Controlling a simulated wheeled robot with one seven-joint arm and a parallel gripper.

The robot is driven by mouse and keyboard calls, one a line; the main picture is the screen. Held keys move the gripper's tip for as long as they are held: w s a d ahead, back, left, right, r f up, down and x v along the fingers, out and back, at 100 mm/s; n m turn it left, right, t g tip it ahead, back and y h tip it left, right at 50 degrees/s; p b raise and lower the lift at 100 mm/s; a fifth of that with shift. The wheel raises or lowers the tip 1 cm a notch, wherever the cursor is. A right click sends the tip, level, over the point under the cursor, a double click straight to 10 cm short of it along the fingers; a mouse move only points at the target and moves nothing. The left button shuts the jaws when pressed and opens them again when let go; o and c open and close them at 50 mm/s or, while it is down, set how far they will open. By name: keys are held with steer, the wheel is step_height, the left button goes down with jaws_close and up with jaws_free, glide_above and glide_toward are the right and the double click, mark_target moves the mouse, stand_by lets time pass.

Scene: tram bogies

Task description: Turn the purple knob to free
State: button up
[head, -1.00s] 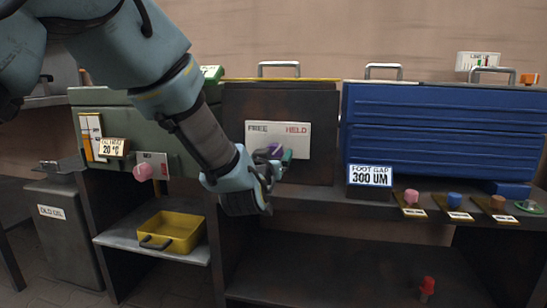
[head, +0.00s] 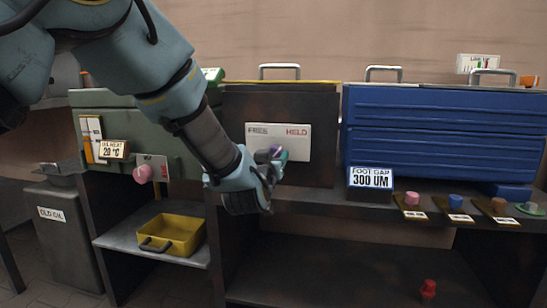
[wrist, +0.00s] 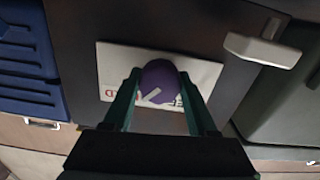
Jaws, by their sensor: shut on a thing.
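The purple knob (wrist: 158,80) sits on a white plate (head: 292,139) lettered FREE on the left and HELD in red on the right in the head view. The plate is on a dark box front. My gripper (wrist: 160,92) is shut on the knob, one green finger on either side. The knob's white mark slants to the lower left in the wrist view, where the plate appears upside down. In the head view the knob (head: 262,155) is mostly hidden by my gripper (head: 270,163).
A blue chest (head: 440,130) stands to the right, with a FOOT GAP 300 UM display (head: 370,177) and several small knobs before it. A yellow tray (head: 180,228) lies on a lower shelf. A pink knob (head: 143,173) is at left.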

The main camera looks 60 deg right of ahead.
steer(key=c, duration=0.3)
steer(key=shift+c, duration=0.2)
steer(key=shift+n, duration=0.3)
steer(key=shift+f+n+b, duration=0.15)
steer(key=shift+n+b, duration=0.55)
steer(key=shift+n, duration=0.1)
steer(key=n+b, duration=0.2)
steer(key=n, duration=0.2)
steer(key=n+b, duration=0.3)
steer(key=n, duration=0.2)
steer(key=shift+n, duration=0.4)
steer(key=shift+n+b, duration=1.05)
steer(key=shift+n, duration=0.95)
